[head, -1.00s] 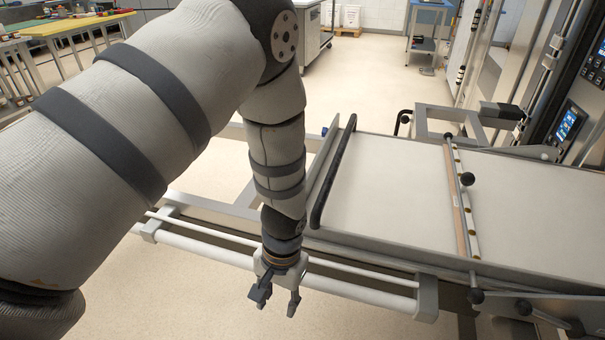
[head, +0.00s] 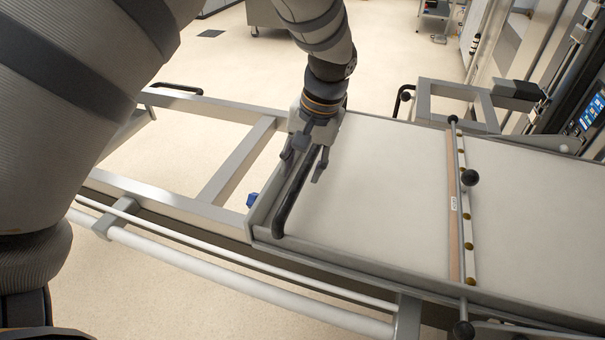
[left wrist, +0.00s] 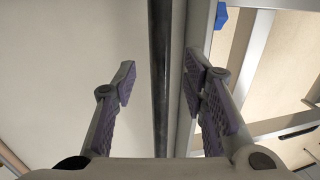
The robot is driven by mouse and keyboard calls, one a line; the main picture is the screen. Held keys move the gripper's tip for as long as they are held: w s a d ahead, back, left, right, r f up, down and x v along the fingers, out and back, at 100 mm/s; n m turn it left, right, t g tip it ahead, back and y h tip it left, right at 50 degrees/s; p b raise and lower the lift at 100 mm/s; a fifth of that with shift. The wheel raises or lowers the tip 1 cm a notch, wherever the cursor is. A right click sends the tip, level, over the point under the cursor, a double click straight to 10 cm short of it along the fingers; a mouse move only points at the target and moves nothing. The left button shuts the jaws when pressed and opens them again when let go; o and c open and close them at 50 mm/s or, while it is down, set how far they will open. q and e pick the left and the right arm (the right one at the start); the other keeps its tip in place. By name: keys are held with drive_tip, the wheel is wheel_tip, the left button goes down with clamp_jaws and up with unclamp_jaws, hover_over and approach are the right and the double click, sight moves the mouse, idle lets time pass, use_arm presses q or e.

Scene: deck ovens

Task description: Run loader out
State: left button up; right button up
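The loader (head: 385,190) is a flat, pale bed in a grey metal frame, with a black bar handle (head: 291,200) across its left end. My left gripper (head: 302,168) is over the far half of this handle, its fingers pointing down. The fingers are apart, one on each side of the bar. The left wrist view shows the bar (left wrist: 160,60) running between the two open fingers (left wrist: 160,88), with a gap on both sides. The gripper hides part of the bar's far end in the head view. My right gripper is out of view.
A cross rod (head: 458,220) with black knobs spans the bed at the right. A white rail (head: 230,275) runs along the front.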

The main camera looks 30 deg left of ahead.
sight(299, 179)
use_arm(q)
drive_tip(key=f, duration=0.3)
drive_tip(key=shift+s+a+f, duration=0.1)
drive_tip(key=shift+a+f, duration=0.05)
drive_tip(key=shift+a, duration=0.2)
drive_tip(key=shift+c, duration=0.3)
clamp_jaws()
